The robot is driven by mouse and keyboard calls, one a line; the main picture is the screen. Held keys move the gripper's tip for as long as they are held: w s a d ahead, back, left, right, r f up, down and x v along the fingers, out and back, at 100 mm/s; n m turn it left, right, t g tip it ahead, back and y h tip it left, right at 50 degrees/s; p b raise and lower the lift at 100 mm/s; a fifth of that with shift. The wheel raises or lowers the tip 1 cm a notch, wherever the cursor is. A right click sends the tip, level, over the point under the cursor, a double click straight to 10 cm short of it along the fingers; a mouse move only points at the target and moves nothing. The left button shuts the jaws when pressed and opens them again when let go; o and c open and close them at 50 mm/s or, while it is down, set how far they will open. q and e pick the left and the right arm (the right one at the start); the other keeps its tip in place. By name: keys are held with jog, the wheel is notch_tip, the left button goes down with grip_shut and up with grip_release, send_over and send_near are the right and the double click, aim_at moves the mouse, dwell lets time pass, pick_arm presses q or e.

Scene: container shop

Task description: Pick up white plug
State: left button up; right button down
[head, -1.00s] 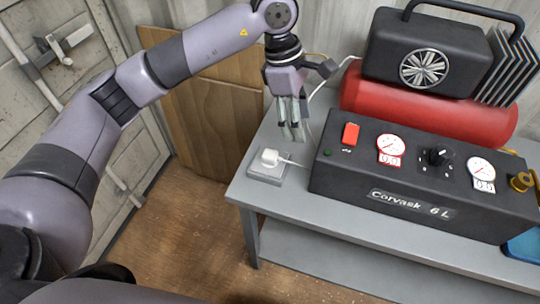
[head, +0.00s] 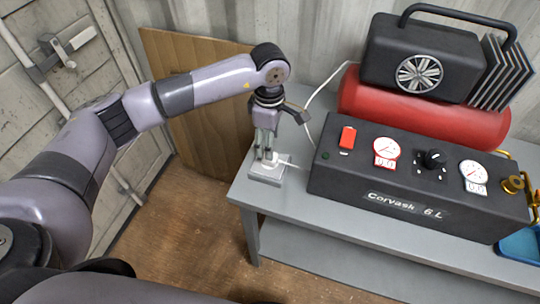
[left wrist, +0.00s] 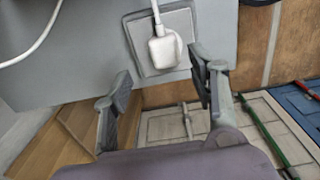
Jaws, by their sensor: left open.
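The white plug (left wrist: 165,50) sits on a grey square socket block (left wrist: 187,18) at the table's left corner, with a white cord running from it. In the head view the plug (head: 267,165) is partly hidden by my left gripper (head: 266,154), whose fingers point down at it above the socket block (head: 266,178). In the left wrist view my left gripper (left wrist: 160,85) is open, with nothing between its fingers. The plug shows beyond the fingertips there, roughly between them. Whether a finger touches it I cannot tell. My right gripper is not in view.
A black compressor panel (head: 420,208) with gauges and a red switch stands right of the plug. A red tank (head: 425,115) is behind it. The grey table (head: 300,205) is clear in front. A wooden board (head: 200,130) leans at the wall behind my arm.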

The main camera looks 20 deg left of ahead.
pick_arm(q)
jog(key=f, duration=0.1)
jog(key=f+p, duration=0.1)
jog(key=s+f+p, duration=0.1)
jog(key=f, duration=0.1)
jog(key=shift+d, duration=0.25)
jog(key=shift+w+f, duration=0.1)
jog(key=shift+f, duration=0.55)
jog(key=shift+c, duration=0.5)
grip_shut()
